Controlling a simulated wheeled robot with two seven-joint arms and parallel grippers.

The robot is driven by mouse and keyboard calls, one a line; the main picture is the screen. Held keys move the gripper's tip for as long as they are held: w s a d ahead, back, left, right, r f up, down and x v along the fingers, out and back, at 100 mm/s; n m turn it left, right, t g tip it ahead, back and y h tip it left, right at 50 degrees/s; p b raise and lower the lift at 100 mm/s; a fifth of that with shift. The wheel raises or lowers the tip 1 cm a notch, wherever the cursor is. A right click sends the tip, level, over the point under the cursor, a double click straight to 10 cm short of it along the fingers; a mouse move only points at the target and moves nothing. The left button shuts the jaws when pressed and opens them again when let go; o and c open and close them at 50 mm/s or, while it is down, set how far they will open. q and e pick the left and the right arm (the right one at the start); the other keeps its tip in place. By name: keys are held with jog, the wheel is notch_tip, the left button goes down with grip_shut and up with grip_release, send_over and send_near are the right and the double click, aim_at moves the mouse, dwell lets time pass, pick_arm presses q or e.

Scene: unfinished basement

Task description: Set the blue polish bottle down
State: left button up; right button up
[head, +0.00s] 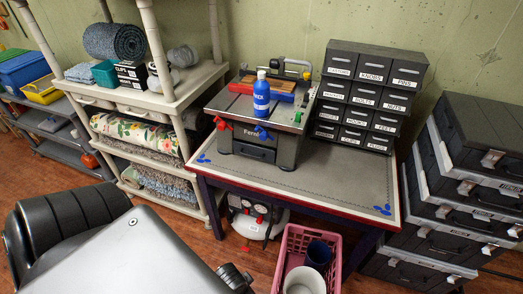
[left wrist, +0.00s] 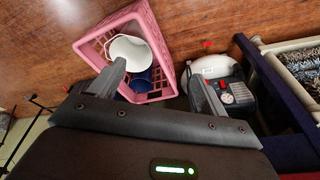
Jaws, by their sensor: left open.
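The blue polish bottle (head: 261,93) stands upright on top of a grey bench machine (head: 270,153), which rests on the workbench. The bottle has a white cap and some white lettering on its side. No gripper touches it. My left gripper (left wrist: 158,88) shows in the left wrist view with its two fingers wide apart and nothing between them. Behind the fingers are the floor, a pink crate and a compressor; the bottle is not in that view. In the head view the fingers cannot be made out. My right gripper is not in view.
The workbench (head: 337,190) has bare top in front and right of the machine. A black drawer cabinet (head: 369,93) stands at its back right. The pink crate (head: 292,242), holding white and blue containers, and the compressor (head: 256,218) are low by the bench. Shelves stand left, dark cases right.

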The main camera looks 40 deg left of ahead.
pick_arm(q)
notch_tip(320, 180, up, 11)
jog(key=w+t, duration=0.1)
jog(key=w, duration=0.1)
jog(key=m+t+y, duration=0.6)
jog(key=m+t, duration=0.7)
jog(key=m, duration=1.7)
send_near(260, 93)
jog(key=x, duration=0.4)
jog(key=shift+w+a+f, duration=0.15)
jog(key=p+x, duration=0.1)
jog(key=x, duration=0.3)
jog(key=shift+w+p, duration=0.35)
jog(key=shift+w+a+f, duration=0.1)
jog(key=shift+w+a, duration=0.05)
jog(key=shift+w, duration=0.15)
jog(key=p+x, duration=0.2)
jog(key=x, duration=0.2)
jog(key=shift+a+r+p, duration=0.2)
jog(key=shift+r+p, duration=0.05)
jog(key=shift+p, duration=0.05)
jog(key=shift+w+a+f, duration=0.1)
jog(key=shift+w, duration=0.3)
